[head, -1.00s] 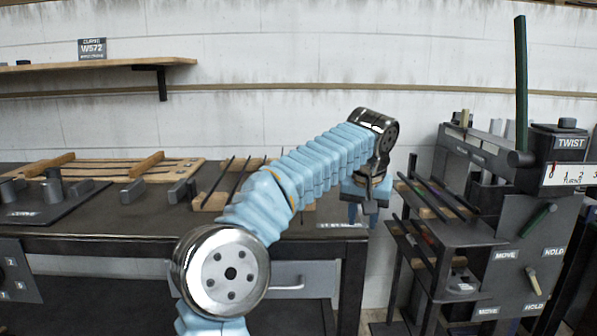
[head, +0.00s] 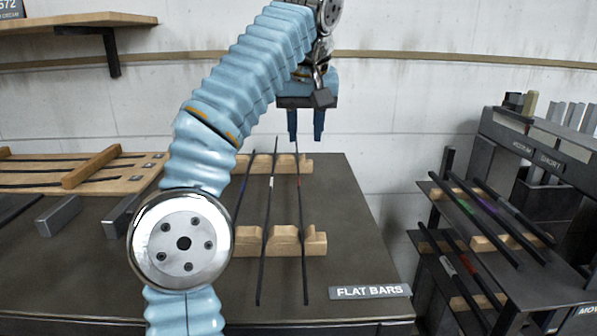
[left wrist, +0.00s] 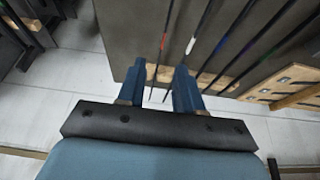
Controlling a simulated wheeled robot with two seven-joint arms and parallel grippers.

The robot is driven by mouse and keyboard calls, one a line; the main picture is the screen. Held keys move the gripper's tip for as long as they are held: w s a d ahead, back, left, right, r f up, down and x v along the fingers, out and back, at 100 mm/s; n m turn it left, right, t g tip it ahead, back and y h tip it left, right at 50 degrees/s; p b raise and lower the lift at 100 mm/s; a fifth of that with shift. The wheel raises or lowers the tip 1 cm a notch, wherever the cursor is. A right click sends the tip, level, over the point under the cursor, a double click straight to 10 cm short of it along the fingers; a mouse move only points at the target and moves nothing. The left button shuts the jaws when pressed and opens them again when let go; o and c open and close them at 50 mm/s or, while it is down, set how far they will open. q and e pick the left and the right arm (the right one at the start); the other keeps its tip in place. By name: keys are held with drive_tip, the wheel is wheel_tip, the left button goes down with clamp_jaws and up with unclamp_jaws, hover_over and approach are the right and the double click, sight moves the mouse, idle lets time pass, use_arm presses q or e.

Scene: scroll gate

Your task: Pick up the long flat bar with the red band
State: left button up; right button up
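My left gripper (head: 306,138) is above and beyond the far end of the red-banded bar, fingers pointing down. In the left wrist view my left gripper (left wrist: 161,88) is open and empty, and the far end of the bar shows between its fingers; I cannot tell the height between them. My right gripper is not in view.
The white-banded bar (head: 265,225) and blue-banded bar (head: 241,195) lie to the left. Notched wooden rests (head: 316,241) hold the bars. A "FLAT BARS" plate (head: 370,292) marks the table's front edge. A dark rack (head: 550,280) with other banded bars stands right, beyond a gap.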

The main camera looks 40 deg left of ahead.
use_arm(q)
approach(299, 183)
drive_tip(key=f, duration=0.2)
drive_tip(key=x, duration=0.3)
drive_tip(key=b+x, duration=0.1)
drive_tip(key=x, duration=0.1)
drive_tip(key=shift+w+a+r, duration=0.1)
drive_tip(key=shift+w+a, duration=0.2)
drive_tip(key=shift+w+a+f, duration=0.1)
drive_tip(key=shift+f, duration=0.25)
drive_tip(key=shift+f, duration=0.2)
clamp_jaws()
